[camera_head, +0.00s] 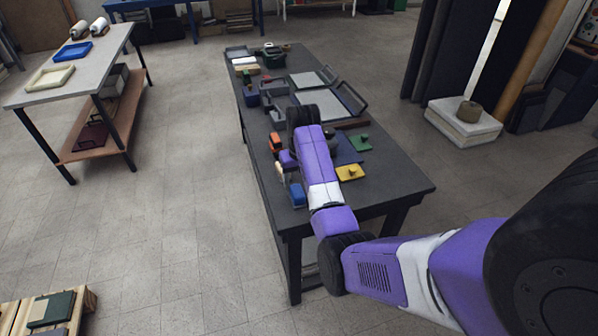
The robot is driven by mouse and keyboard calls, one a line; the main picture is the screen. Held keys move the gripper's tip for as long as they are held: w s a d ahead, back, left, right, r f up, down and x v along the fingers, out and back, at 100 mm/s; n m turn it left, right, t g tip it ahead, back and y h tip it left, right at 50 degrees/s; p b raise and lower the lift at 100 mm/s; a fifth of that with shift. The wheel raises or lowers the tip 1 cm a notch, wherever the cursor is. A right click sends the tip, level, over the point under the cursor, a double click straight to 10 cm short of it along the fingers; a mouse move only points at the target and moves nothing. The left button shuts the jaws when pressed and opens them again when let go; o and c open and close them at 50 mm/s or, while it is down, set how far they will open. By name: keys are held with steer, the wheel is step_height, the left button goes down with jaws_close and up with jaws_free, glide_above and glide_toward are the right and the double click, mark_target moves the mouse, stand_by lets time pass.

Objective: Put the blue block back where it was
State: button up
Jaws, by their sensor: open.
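A blue block-like piece (298,195) sits on the dark table (395,185) near its left edge, toward the near end. My purple arm reaches over the table from the right. My gripper (284,174) is partly hidden by the arm, above the left side of the table, a little beyond the blue piece. It looks apart from the blue piece, and I see nothing held in it. A flat dark blue cover (347,151) lies right of the arm, partly hidden by it. What is under the covers cannot be seen.
A green cover (360,143) and a yellow cover (350,173) with knobs lie to the right. An orange piece (275,142) is at the left edge. The near right corner is clear.

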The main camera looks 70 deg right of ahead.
mark_target(299, 195)
step_height(299, 195, up, 5)
steer(key=a+f+h, duration=0.1)
steer(key=a+f, duration=0.2)
steer(key=s+a+f+n+t, duration=0.1)
steer(key=a+f, duration=0.2)
steer(key=f, duration=0.1)
steer(key=a+f+n+h, duration=0.1)
steer(key=a+f, duration=0.2)
steer(key=shift+s+a+f+t+h, duration=0.1)
steer(key=shift+s+f+t+h, duration=0.2)
steer(key=shift+s+f+t, duration=0.1)
steer(key=s+a+f+n+t, duration=0.1)
steer(key=s+a+n+t, duration=0.15)
steer(key=a, duration=0.45)
steer(key=s+a+f+n+t, duration=0.1)
steer(key=s+a+n+t, duration=0.15)
steer(key=a, duration=0.45)
steer(key=s+a+r+n+t+y, duration=0.1)
steer(key=s+a+r+t+y, duration=0.1)
steer(key=s+a+r, duration=0.5)
steer(key=s+a+r+n+t+y, duration=0.1)
steer(key=s+a+r+t+y, duration=0.1)
steer(key=s+a+r+t, duration=0.3)
steer(key=s+a+r, duration=0.3)
steer(key=a+r, duration=0.3)
steer(key=r, duration=0.3)
steer(key=shift+a+n, duration=0.25)
steer(key=shift+n, duration=0.15)
steer(key=shift+r, duration=0.1)
